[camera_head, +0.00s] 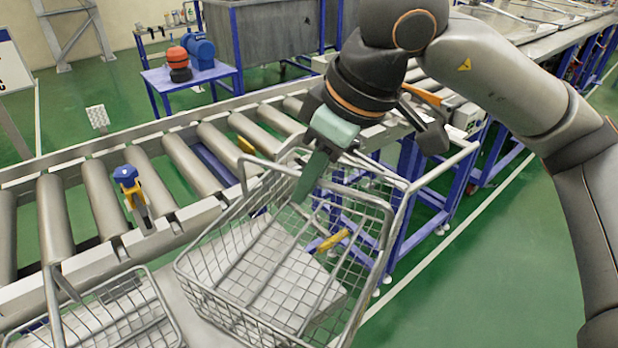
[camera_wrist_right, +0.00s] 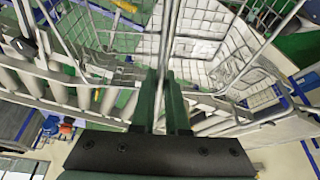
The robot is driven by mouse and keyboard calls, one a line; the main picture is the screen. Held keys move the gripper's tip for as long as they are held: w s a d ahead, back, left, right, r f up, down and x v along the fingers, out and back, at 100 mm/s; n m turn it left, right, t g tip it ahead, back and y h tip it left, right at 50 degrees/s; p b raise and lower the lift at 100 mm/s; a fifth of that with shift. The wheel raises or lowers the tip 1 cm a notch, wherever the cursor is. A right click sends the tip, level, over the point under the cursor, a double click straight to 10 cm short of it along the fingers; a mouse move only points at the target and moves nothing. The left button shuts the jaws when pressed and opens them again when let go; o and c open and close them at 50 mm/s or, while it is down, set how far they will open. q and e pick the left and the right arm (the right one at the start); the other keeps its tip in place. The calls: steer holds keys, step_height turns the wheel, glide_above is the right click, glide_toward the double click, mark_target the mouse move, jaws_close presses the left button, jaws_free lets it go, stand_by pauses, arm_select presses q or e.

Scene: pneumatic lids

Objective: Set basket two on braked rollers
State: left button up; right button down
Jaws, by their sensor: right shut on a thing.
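A wire-mesh basket (camera_head: 378,203) is in the middle of the head view, in front of the roller conveyor, and looks tilted. My right gripper (camera_head: 308,190) reaches down at its far side, shut on a bar of this basket. In the right wrist view the fingers (camera_wrist_right: 160,95) close on a thin bar, with the basket mesh (camera_wrist_right: 215,25) beyond. A pale block-like surface shows through the mesh; I cannot tell whether it is inside. The grey rollers (camera_head: 188,163) run behind and left of the basket. No label shows which basket is number two. My left gripper is not in view.
A second wire basket (camera_head: 150,292) stands at the lower left. A blue-and-yellow lever (camera_head: 133,190) rises from the conveyor's near rail. A small blue table (camera_head: 190,76) with orange and blue parts stands behind. Green floor is open at the right.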

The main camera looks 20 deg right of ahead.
steer(key=c, duration=1.4)
jaws_free()
steer(key=shift+f, duration=0.15)
steer(key=o, duration=0.5)
